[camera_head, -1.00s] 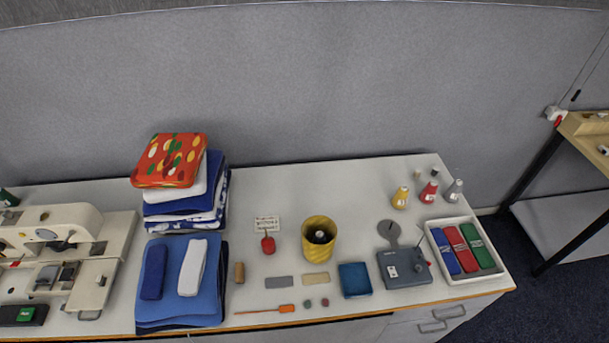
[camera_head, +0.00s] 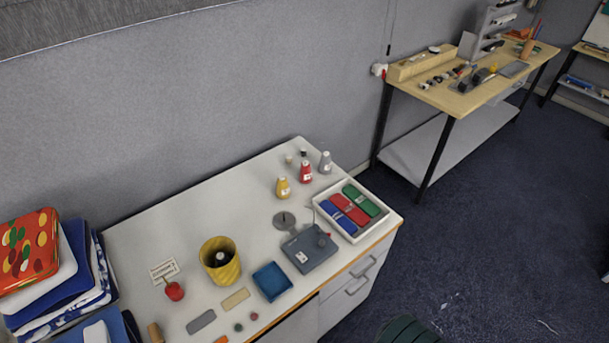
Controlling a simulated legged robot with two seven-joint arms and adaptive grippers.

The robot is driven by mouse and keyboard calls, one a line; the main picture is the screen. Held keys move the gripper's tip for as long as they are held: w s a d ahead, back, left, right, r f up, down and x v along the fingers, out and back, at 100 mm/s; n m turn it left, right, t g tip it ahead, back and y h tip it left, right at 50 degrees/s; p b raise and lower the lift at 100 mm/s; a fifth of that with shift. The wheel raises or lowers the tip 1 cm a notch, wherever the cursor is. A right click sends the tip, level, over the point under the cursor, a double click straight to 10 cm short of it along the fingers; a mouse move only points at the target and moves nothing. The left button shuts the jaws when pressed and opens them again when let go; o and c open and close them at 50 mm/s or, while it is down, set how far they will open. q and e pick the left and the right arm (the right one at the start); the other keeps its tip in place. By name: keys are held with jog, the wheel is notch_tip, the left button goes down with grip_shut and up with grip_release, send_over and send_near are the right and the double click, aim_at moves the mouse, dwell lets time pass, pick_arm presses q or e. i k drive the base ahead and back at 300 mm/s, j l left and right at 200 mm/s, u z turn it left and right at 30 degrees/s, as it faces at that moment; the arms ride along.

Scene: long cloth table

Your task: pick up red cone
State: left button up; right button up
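The red cone (camera_head: 305,173) stands upright near the back right of the white table. Neither of my grippers is in view.
A white tray (camera_head: 378,222) with blue, red and green cloths lies right of the cones. A grey device (camera_head: 309,251), blue dish (camera_head: 271,282) and yellow pot (camera_head: 220,260) stand nearer. A wooden workbench (camera_head: 459,100) stands at back right. Folded fabrics (camera_head: 75,266) fill the left.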

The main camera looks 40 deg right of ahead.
aim_at(306, 176)
jog(key=k+l, duration=0.15)
jog(key=l, duration=0.6)
jog(key=k+l+u, duration=0.15)
jog(key=l, duration=0.25)
jog(key=k+l, duration=0.1)
jog(key=l, duration=0.35)
jog(key=l+u, duration=0.15)
jog(key=l, duration=0.25)
jog(key=k+l, duration=0.2)
jog(key=l, duration=0.2)
jog(key=k+l+u, duration=0.15)
jog(key=l, duration=0.25)
jog(key=k+l, duration=0.1)
jog(key=l, duration=0.3)
jog(key=l+u, duration=0.1)
jog(key=l, duration=0.45)
jog(key=l+u, duration=0.15)
jog(key=l, duration=0.4)
jog(key=k+l+u, duration=0.1)
jog(key=l, duration=0.45)
jog(key=k+l+u, duration=0.15)
jog(key=l, duration=0.4)
